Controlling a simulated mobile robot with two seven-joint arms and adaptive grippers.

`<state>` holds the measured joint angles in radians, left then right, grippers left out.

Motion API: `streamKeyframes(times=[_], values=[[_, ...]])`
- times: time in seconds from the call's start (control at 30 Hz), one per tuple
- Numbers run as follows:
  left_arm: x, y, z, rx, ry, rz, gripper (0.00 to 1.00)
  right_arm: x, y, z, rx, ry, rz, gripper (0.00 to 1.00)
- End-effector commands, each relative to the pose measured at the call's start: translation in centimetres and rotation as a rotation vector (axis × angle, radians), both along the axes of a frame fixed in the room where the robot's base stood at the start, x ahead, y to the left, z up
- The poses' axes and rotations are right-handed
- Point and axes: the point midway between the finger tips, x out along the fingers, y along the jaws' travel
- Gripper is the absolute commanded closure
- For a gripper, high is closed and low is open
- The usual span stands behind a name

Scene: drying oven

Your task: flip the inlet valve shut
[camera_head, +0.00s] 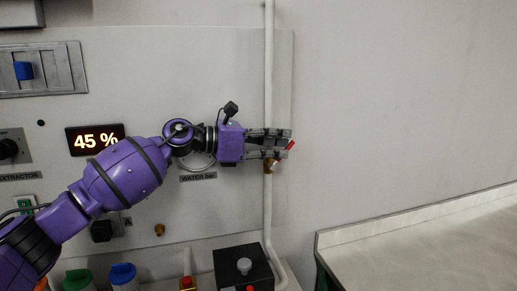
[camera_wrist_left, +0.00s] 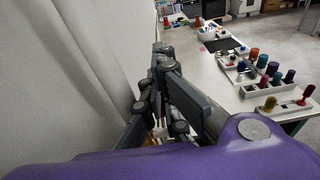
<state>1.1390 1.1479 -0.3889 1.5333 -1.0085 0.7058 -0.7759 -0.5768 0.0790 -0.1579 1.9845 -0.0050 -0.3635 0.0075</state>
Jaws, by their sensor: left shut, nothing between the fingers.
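The inlet valve has a red lever (camera_head: 290,146) and a brass body (camera_head: 268,167) on the white vertical pipe (camera_head: 268,60). My left gripper (camera_head: 290,142) is shut and empty, its fingers pointing right across the pipe at the valve. The fingers hide part of the lever; its red end shows just beyond the fingertips. Whether they touch it I cannot tell. In the left wrist view the dark fingers (camera_wrist_left: 158,62) are close together and a bit of brass shows low behind them. My right gripper is not in view.
The panel carries a lit display (camera_head: 95,139) reading 45 % and a round gauge partly behind my left arm. A black box (camera_head: 243,268) stands below the valve. A pale counter (camera_head: 420,240) is at right. The wall right of the pipe is clear.

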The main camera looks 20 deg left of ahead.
Motion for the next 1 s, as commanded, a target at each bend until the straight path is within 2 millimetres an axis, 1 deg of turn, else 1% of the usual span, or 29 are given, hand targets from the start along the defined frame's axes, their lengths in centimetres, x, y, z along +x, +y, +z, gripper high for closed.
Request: streamKeyframes(times=[0.2, 0.5, 1.0], values=[[0.7, -1.1, -0.5, -0.001, 0.001, -0.001, 1.00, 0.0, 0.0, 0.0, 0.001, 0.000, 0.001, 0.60], [1.4, -2.1, -1.2, 0.000, 0.000, 0.000, 1.00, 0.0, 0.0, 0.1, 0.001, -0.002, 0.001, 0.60], [1.7, -2.5, -1.7, 0.000, 0.000, 0.000, 1.00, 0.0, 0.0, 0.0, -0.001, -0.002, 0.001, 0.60]])
